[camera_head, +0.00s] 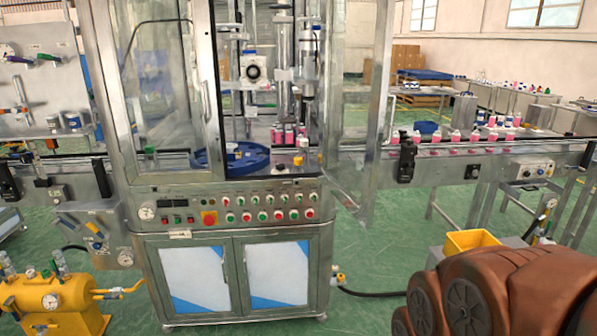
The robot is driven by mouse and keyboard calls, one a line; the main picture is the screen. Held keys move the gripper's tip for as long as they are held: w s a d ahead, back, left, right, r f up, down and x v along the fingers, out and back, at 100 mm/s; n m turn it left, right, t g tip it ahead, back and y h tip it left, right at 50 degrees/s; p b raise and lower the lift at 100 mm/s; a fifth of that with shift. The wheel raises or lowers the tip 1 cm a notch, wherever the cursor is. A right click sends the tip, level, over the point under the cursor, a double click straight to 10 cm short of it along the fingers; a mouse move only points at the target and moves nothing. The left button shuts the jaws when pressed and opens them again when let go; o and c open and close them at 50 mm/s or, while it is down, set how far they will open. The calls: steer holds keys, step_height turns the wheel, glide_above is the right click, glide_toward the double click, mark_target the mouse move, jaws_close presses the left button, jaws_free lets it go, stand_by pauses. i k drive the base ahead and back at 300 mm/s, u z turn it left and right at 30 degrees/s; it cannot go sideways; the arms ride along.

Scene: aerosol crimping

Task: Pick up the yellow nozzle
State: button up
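A small yellow piece (298,160), possibly the yellow nozzle, shows at the right front of the machine's work deck, just below a white-topped piece. Small yellow and white bits (238,153) also lie in the round blue tray (212,163) on the deck; they are too small to identify. Brown rounded links at the lower right seem to be part of my arm. My gripper is not in view, so its place relative to the nozzle does not show.
The crimping machine's cabinet (240,272) stands ahead, with a glass door (355,110) standing open on its right. A conveyor (470,150) carries pink and white bottles. A yellow bin (470,242) sits at right, a yellow tank (50,303) at lower left. Green floor lies clear before the cabinet.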

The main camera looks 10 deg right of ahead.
mark_target(297, 162)
steer(key=z, duration=0.5)
steer(key=k, duration=0.15)
steer(key=u, duration=1.8)
steer(key=i, duration=0.8)
steer(key=u, duration=0.5)
steer(key=i, duration=0.85)
steer(key=z, duration=0.95)
steer(key=i, duration=0.75)
steer(key=z, duration=0.75)
